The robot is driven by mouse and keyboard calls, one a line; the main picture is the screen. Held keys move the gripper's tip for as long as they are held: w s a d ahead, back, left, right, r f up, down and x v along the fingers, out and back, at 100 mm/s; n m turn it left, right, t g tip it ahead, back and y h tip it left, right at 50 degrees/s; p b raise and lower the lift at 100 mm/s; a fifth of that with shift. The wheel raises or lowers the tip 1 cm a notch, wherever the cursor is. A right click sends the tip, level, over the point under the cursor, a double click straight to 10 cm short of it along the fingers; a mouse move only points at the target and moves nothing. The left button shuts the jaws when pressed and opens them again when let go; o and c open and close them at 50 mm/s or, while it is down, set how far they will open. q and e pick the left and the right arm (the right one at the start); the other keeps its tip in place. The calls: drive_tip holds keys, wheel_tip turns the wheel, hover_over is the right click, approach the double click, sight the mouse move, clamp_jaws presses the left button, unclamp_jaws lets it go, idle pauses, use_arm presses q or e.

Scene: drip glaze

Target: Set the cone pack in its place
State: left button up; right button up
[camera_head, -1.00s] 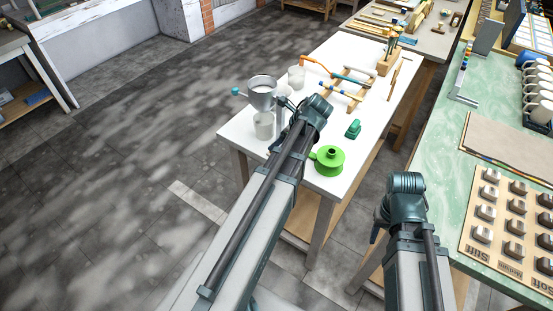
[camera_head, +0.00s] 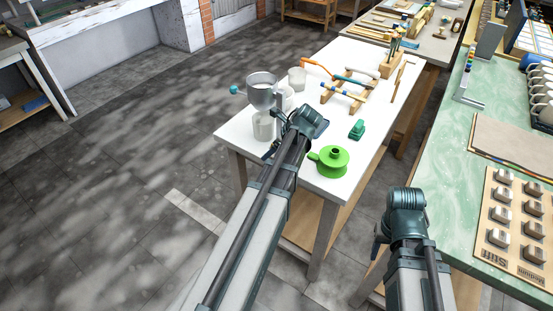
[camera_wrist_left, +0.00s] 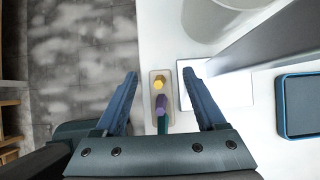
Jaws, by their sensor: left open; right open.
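The cone pack (camera_wrist_left: 158,94) shows in the left wrist view as a small tan strip with a yellow cone (camera_wrist_left: 159,82), a purple cone (camera_wrist_left: 161,104) and a teal one partly covered by my gripper. It is on the white table near its edge. My left gripper (camera_wrist_left: 159,74) is open, with one finger to either side of the pack, apart from it. In the head view the left arm hides the pack, and the left gripper (camera_head: 270,152) is over the table's near left part. My right gripper (camera_head: 378,240) hangs low between the tables, its fingers mostly hidden.
A grey funnel cup (camera_head: 262,90) stands over a clear beaker (camera_head: 263,128) close to my left gripper. A bright green round piece (camera_head: 332,160), a dark green block (camera_head: 357,130) and a wooden rack (camera_head: 345,97) stand on the white table. The green table (camera_head: 440,165) is at right.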

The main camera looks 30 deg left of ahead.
use_arm(q)
clamp_jaws()
idle(0.3)
drive_tip(key=shift+r, duration=0.15)
use_arm(e)
drive_tip(key=shift+r, duration=0.15)
